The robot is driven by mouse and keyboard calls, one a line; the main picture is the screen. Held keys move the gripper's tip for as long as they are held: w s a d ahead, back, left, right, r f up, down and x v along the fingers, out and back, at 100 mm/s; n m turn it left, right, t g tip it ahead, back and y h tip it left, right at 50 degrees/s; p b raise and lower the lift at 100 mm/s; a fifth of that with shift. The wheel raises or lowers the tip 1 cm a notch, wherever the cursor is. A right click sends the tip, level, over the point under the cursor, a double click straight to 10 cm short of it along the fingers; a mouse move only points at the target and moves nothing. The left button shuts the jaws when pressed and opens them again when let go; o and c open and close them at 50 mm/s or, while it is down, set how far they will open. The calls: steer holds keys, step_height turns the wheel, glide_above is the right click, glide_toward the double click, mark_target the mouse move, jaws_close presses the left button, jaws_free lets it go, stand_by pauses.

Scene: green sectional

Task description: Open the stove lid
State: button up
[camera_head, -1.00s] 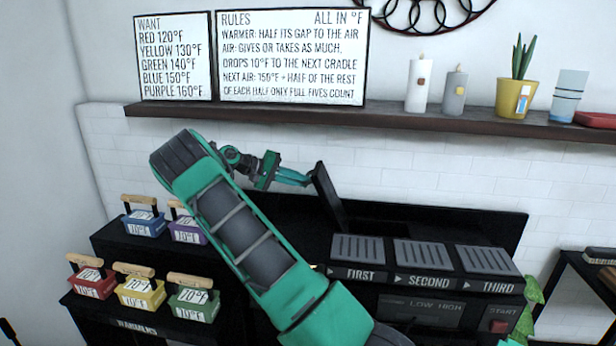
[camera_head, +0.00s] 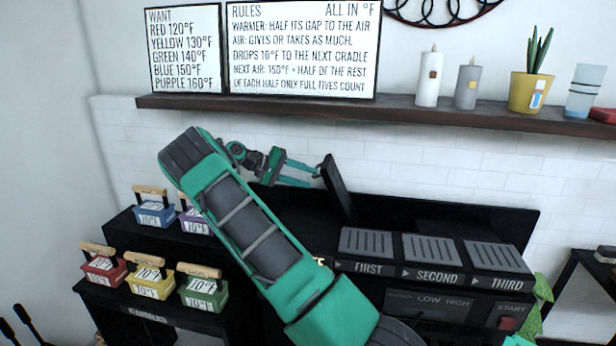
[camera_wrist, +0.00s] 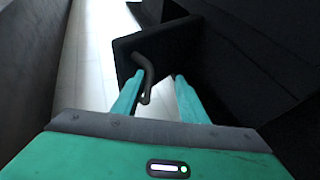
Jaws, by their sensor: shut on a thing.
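The stove lid (camera_head: 338,188) is a black panel standing steeply raised, tilted slightly left, at the left end of the black stove's row of vents. In the wrist view the lid (camera_wrist: 222,75) shows its dark bent handle (camera_wrist: 149,72) close to the left finger, between the two fingers. My gripper (camera_head: 312,176) comes from the left at the lid's upper edge; its teal fingers also show in the wrist view (camera_wrist: 157,88). The gripper is shut on the handle, with a visible gap between the fingers. The opening under the lid is partly hidden by my arm.
Three grey vented covers, FIRST (camera_head: 366,243), SECOND (camera_head: 432,250) and THIRD (camera_head: 497,256), lie flat right of the lid. Several coloured weight-like blocks, such as the yellow one (camera_head: 150,286), stand at left. A wall shelf (camera_head: 400,112) runs above my gripper.

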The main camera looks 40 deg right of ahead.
steer(key=shift+a+f, duration=0.1)
steer(key=shift+w, duration=0.15)
steer(key=v, duration=1)
steer(key=shift+a+r, duration=0.3)
steer(key=shift+w, duration=0.1)
